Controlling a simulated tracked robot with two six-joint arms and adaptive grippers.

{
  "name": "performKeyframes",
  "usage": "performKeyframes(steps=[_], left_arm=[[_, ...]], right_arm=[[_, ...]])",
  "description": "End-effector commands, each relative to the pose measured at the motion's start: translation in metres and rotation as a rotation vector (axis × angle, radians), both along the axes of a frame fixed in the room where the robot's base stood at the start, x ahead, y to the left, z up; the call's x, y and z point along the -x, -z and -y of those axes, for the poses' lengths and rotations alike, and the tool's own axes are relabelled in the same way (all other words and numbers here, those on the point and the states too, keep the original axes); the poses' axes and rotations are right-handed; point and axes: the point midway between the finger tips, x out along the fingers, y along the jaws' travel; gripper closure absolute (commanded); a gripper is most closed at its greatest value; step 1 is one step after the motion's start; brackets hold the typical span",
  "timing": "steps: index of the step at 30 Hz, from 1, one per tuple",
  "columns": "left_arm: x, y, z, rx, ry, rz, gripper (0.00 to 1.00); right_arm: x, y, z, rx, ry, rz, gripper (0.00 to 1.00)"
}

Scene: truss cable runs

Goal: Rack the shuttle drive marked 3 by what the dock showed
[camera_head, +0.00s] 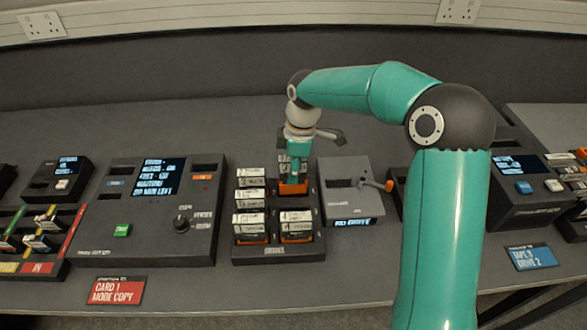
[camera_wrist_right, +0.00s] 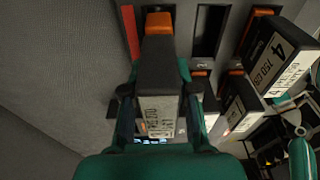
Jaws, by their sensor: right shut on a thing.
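My right gripper (camera_head: 295,172) is shut on a shuttle drive over the back right part of the dark drive rack (camera_head: 278,254). In the right wrist view the gripper (camera_wrist_right: 157,88) grips the sides of this black drive (camera_wrist_right: 158,65), which has an orange end and a white label. I cannot read its mark or tell whether it is seated in a slot. Several white-labelled drives (camera_head: 250,195) stand in the rack. One in the right wrist view (camera_wrist_right: 285,55) is marked 4. The grey dock (camera_head: 343,180) right of the rack shows "NO DRIVE". My left gripper is not in view.
A console (camera_head: 150,225) with a lit text screen and a knob stands left of the rack. A red card (camera_head: 116,291) and a blue card (camera_head: 530,257) lie at the front. Another console (camera_head: 520,200) stands right. An empty dark slot (camera_wrist_right: 209,32) shows beside the held drive.

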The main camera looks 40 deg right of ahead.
Motion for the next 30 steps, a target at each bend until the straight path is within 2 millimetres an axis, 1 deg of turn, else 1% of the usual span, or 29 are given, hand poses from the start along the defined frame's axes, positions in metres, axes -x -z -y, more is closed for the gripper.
performKeyframes(steps=[6,23,30], left_arm=[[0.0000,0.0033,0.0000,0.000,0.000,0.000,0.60],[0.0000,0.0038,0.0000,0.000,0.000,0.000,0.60],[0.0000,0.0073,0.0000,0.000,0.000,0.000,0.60]], right_arm=[[-0.0001,0.0050,0.0004,0.000,0.001,0.001,1.00],[0.0001,0.0058,0.0008,0.000,0.001,0.001,1.00],[0.0002,0.0113,0.0009,0.000,0.002,0.001,1.00]])
